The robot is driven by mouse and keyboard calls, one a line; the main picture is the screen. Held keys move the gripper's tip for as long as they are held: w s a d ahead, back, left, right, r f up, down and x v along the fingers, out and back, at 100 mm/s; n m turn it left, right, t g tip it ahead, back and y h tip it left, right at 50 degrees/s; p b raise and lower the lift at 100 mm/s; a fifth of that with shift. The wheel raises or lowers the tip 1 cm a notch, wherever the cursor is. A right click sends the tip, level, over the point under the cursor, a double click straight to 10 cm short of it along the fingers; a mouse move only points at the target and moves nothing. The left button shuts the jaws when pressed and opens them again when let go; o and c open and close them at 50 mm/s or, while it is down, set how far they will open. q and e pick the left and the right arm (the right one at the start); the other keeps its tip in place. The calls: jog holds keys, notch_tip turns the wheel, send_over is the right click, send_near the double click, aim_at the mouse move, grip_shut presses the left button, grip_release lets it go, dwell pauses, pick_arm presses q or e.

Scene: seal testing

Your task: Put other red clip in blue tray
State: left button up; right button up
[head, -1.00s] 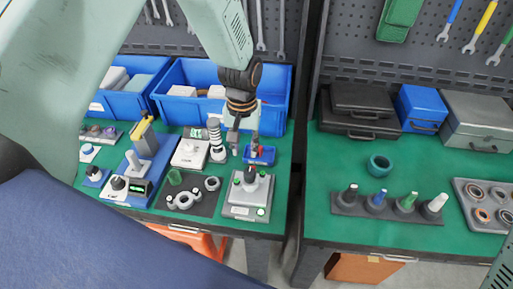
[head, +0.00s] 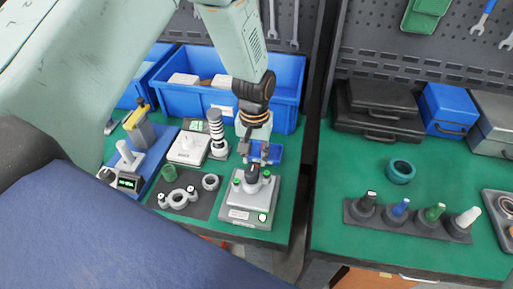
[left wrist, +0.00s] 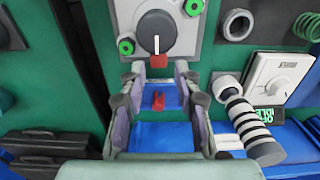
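The blue tray (head: 277,153) sits behind the grey tester on the left bench; the left wrist view shows it (left wrist: 150,137) below my fingers. One red clip (left wrist: 158,101) lies in the tray. Another red clip (left wrist: 158,61) shows by the tester's round black knob (left wrist: 157,33), level with my fingertips; I cannot tell whether it touches the knob. My left gripper (head: 255,159) is over the near side of the tray by the tester. In the left wrist view its fingers (left wrist: 159,72) are apart, with space on both sides of the clip. My right gripper is out of view.
The grey tester (head: 248,205) with green fittings stands at the bench's front edge. A striped black-and-white cylinder (head: 216,133) and a white box (head: 188,147) stand left of the tray. A large blue bin (head: 285,95) is behind. A gap separates the two benches.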

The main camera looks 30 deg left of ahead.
pick_arm(q)
notch_tip(320, 180, down, 4)
jog(key=shift+s+d+r, duration=0.1)
jog(key=shift+s, duration=0.05)
jog(key=shift+f, duration=0.8)
jog(key=shift+r, duration=0.1)
jog(key=shift+c, duration=0.9)
grip_shut()
